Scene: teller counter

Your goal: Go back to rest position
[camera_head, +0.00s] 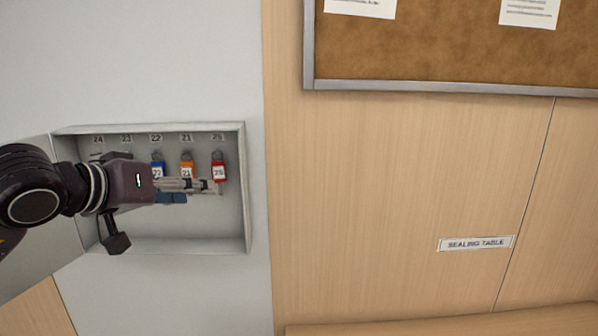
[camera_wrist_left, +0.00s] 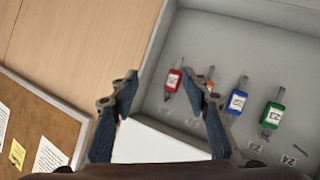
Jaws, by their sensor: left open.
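My left gripper (camera_head: 190,189) reaches in from the left in front of the wall key cabinet (camera_head: 247,190). A red key tag (camera_head: 219,172), an orange tag (camera_head: 187,170) and a blue tag (camera_head: 157,170) hang in a row in the cabinet. The wrist view also shows a green tag (camera_wrist_left: 273,114); in the head view my arm hides that part of the row. The orange tag (camera_wrist_left: 210,87) is mostly behind a finger in the wrist view. My right gripper is not in view.
The cabinet's open door (camera_head: 40,260) stands at the left, partly behind my arm. A cork board (camera_head: 450,45) hangs at the upper right, above a "Sealing table" sign (camera_head: 476,243). A wooden ledge (camera_head: 450,325) runs along the bottom right. The wall between is clear.

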